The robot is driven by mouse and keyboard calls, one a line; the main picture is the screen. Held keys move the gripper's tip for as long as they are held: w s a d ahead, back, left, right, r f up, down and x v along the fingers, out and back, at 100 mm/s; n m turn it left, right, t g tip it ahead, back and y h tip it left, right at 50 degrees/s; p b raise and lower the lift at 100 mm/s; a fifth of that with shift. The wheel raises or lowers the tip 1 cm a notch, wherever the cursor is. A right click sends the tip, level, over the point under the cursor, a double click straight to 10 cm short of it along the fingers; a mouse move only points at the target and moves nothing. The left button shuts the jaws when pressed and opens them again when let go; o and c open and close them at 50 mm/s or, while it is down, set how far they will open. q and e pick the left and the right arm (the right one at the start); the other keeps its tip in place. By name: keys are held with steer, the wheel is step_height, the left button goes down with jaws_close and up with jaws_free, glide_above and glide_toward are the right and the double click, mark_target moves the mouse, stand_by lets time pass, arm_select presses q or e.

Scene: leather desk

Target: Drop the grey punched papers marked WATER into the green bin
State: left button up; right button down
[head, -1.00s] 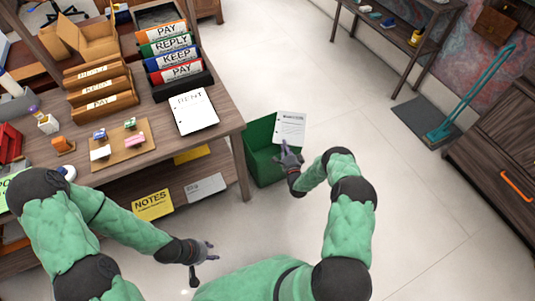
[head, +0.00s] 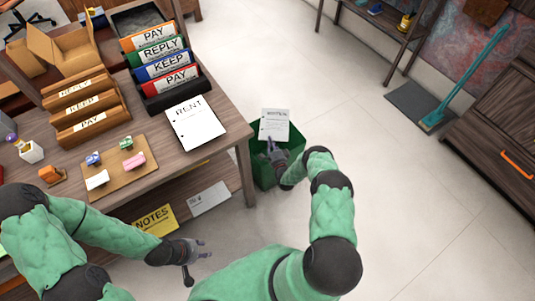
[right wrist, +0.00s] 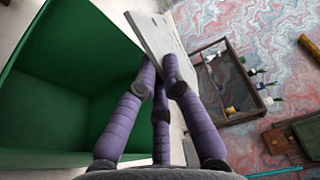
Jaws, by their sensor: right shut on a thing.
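A light grey-white sheet of paper (head: 275,124) is held upright by my right gripper (head: 273,148); its heading is too small to read. The paper also shows in the right wrist view (right wrist: 158,38), edge tilted, between the purple fingers of the right gripper (right wrist: 163,75). The green bin (head: 262,178) stands on the floor right of the desk. The right gripper is at the bin's opening, partly covering it. In the right wrist view the open green bin (right wrist: 60,80) lies left of the fingers and looks empty where visible. My left gripper (head: 200,262) is open and empty by the desk's front.
A white punched sheet marked RENT (head: 196,124) lies on the desk (head: 228,122). A yellow NOTES sheet (head: 157,219) is below the desktop. The floor right of the bin is clear.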

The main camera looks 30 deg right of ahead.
step_height(320, 180, down, 5)
steer(key=b, duration=0.3)
steer(key=c, duration=1.3)
jaws_free()
steer(key=shift+s, duration=0.1)
steer(key=s, duration=0.4)
steer(key=s+a, duration=0.1)
steer(key=s, duration=0.2)
steer(key=s+a, duration=0.1)
steer(key=s, duration=0.3)
steer(key=shift+s+a, duration=0.15)
steer(key=shift+s, duration=0.15)
steer(key=shift+w, duration=0.1)
